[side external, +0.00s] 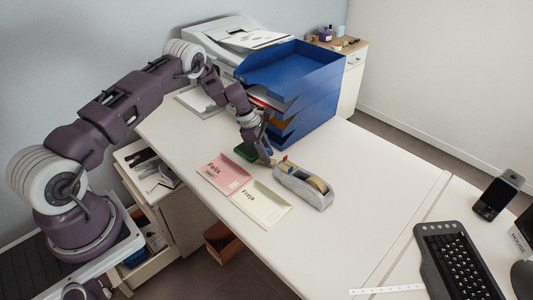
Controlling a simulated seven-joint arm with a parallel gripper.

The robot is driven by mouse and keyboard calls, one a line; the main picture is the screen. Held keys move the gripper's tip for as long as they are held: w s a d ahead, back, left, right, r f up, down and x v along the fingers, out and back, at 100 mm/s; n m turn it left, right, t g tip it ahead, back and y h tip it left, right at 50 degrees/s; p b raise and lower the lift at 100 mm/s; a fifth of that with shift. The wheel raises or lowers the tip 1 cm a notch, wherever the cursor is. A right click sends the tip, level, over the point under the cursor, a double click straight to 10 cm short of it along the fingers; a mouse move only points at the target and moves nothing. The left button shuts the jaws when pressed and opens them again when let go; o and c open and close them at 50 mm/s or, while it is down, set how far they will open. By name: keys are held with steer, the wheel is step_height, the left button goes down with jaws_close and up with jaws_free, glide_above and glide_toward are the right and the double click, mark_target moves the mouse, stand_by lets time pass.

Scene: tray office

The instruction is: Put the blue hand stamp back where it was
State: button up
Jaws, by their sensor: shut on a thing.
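My gripper (266,152) is low over the white desk (330,235), in front of the blue tray stack and behind the tape dispenser. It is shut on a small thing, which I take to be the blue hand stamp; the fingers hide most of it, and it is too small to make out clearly. A dark green pad (244,151) lies on the desk just left of the gripper. I cannot tell whether the held thing touches the desk.
A pink envelope (224,175) and a cream envelope (262,206) lie to the left. Blue stacked trays (318,110) rise behind. A printer (225,38) is at the back.

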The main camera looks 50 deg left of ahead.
steer(key=shift+f, duration=0.1)
steer(key=o, duration=1.1)
steer(key=shift+c, duration=0.2)
